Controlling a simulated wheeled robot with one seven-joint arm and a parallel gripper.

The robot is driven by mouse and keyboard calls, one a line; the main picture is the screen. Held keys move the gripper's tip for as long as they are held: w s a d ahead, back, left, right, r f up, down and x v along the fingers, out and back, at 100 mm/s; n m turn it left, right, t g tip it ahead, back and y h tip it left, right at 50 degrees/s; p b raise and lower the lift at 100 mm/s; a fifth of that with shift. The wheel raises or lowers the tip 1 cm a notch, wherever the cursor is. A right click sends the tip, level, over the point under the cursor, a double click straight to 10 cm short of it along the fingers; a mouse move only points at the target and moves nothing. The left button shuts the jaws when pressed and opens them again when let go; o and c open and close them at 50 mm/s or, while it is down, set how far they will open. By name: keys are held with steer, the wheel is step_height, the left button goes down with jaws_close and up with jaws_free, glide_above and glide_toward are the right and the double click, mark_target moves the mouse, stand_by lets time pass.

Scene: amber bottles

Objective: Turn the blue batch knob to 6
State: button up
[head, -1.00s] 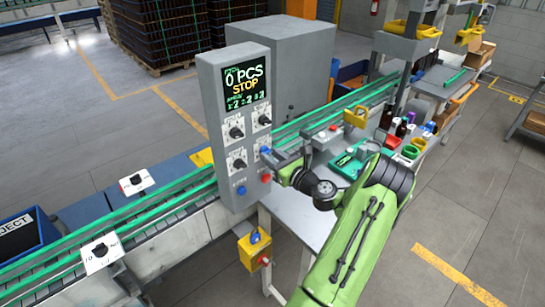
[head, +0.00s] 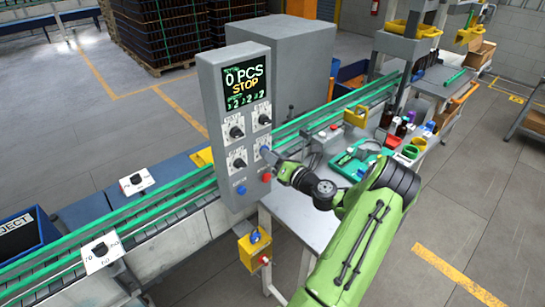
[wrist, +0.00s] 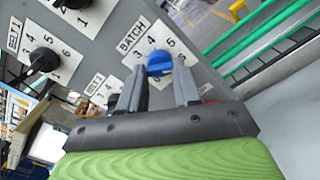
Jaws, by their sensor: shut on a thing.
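The blue batch knob (wrist: 159,64) sits on a white dial plate marked BATCH (wrist: 151,36), with the numbers 3, 4, 5 and 6 around its far side in the wrist view. My gripper (wrist: 161,70) has one finger on each side of the knob and is shut on it. I cannot tell which number the knob points to. In the head view my gripper (head: 269,158) reaches the lower right dial of the grey control panel (head: 211,80) and mostly hides the knob there. The panel screen (head: 246,84) reads 0 PCS and STOP.
Black knobs (head: 237,132) sit on nearby dials. A blue button (head: 240,189) and a red button (head: 266,177) are below. A green-railed conveyor (head: 150,205) passes the panel. A grey table (head: 303,215) with a teal tray and bottles is to the right.

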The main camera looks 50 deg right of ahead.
steer(key=shift+f, duration=0.15)
steer(key=o, duration=1.1)
steer(key=shift+c, duration=0.2)
steer(key=b+v, duration=0.2)
steer(key=v, duration=1.4)
steer(key=shift+w, duration=0.1)
